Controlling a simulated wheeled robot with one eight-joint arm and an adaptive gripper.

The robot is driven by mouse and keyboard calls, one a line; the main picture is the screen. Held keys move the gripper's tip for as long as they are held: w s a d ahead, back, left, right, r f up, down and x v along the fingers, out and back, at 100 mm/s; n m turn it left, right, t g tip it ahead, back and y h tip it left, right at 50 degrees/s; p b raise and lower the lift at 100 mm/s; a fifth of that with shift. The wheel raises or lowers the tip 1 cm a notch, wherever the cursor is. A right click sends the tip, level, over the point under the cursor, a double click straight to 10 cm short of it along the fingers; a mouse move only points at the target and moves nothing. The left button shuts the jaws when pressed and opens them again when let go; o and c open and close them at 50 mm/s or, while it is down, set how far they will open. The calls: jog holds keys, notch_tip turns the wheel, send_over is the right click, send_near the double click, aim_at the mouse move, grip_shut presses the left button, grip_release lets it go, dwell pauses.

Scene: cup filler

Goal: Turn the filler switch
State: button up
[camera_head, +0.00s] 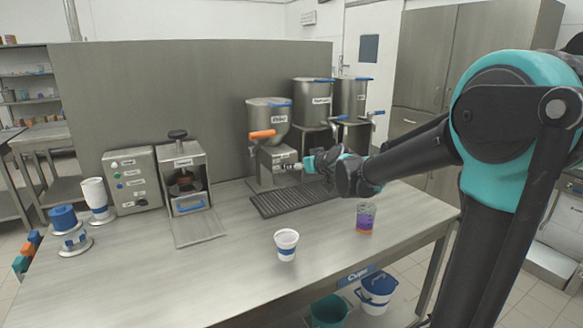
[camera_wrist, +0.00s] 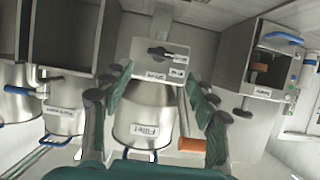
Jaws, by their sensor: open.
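The filler (camera_head: 268,113) is a steel hopper on a box-shaped base, with an orange handle (camera_head: 262,135) at its left side. In the wrist view the filler (camera_wrist: 145,120) appears with its labelled switch panel (camera_wrist: 150,74), which carries a dark switch knob (camera_wrist: 167,53). My gripper (camera_head: 303,163) is just right of the filler's base, at the height of its front panel. In the wrist view my gripper (camera_wrist: 160,78) is open and empty. Its two fingers lie to either side of the panel, with the knob between and beyond the tips. Contact with the knob is not visible.
Two more hoppers (camera_head: 312,100) stand right of the filler. A dark drip grate (camera_head: 290,200) lies below it. A white cup (camera_head: 286,245) and a purple-orange cup (camera_head: 366,218) stand on the counter. A press machine (camera_head: 182,165) and control box (camera_head: 132,180) are at left.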

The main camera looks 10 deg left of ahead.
jog(key=x, duration=0.6)
jog(key=c, duration=1.2)
